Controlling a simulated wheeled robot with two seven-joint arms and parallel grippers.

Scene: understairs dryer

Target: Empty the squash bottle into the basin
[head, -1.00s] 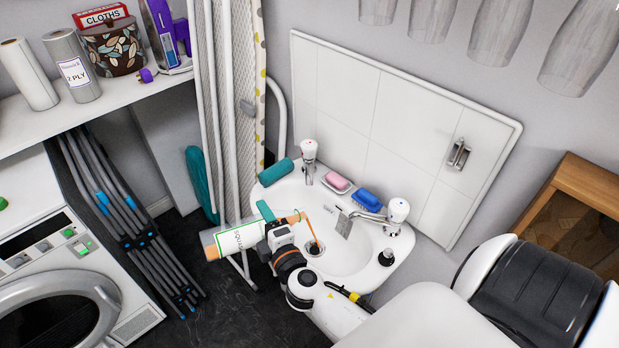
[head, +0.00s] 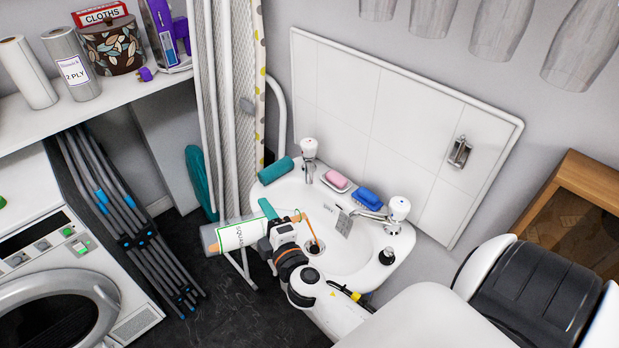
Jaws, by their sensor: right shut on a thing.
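The squash bottle (head: 238,235) lies nearly on its side over the left edge of the white basin (head: 347,254). It has a white label edged in green, and its neck points right over the bowl. A thin orange stream (head: 309,231) runs from its mouth down to the area of the plug hole (head: 314,247). My right gripper (head: 268,231) is shut around the bottle near its neck end. The gripper hides part of the bottle. My left gripper is not in view.
A folded airer (head: 125,225) stands left.

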